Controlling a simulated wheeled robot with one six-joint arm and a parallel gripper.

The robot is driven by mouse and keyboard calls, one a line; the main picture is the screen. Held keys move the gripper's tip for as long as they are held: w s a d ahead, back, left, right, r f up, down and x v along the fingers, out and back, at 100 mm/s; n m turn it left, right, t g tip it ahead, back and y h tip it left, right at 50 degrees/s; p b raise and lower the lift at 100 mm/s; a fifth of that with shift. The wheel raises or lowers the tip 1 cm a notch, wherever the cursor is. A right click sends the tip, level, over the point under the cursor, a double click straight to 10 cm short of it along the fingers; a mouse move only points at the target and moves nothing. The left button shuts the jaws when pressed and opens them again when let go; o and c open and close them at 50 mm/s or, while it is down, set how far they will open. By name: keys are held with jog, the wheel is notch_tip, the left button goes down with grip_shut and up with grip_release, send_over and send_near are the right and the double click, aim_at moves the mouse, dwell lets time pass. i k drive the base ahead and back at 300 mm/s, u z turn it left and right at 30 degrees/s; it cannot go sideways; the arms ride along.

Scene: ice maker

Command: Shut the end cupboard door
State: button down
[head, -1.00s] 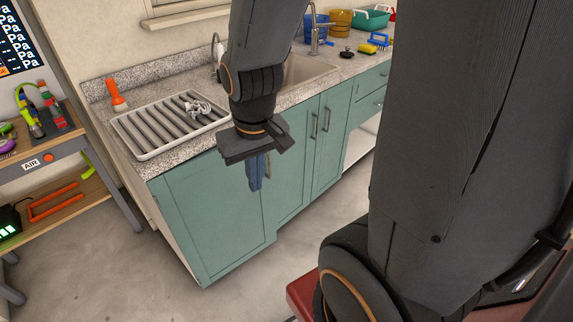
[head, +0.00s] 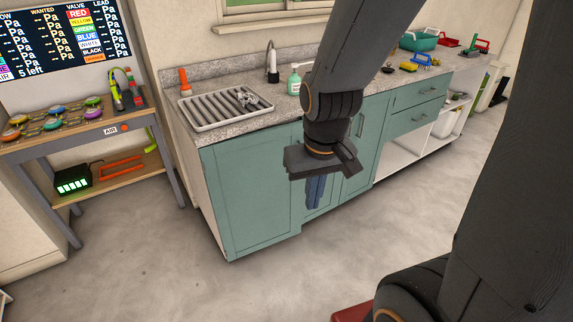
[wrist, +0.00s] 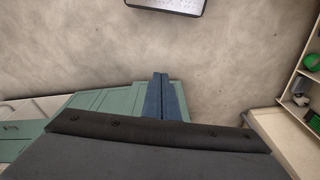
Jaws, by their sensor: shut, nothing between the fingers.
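The end cupboard door (head: 250,190) is the leftmost teal panel under the counter in the head view. Its right edge stands out a little from the neighbouring front, so it looks slightly ajar. My gripper (head: 314,203) points down in front of the cupboards, just right of that edge. Its blue fingers are together and empty. In the wrist view, the shut fingers (wrist: 166,98) overlap the view of a teal door panel (wrist: 105,101). I cannot tell whether they touch it.
A drying rack (head: 225,108) and a green soap bottle (head: 294,80) stand on the counter (head: 200,137). A wooden workbench (head: 75,130) stands to the left. The grey floor (head: 150,270) before the cupboards is clear.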

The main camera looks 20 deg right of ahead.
aim_at(256, 206)
jog(key=u, duration=0.4)
jog(key=i, duration=1)
jog(key=z, duration=0.05)
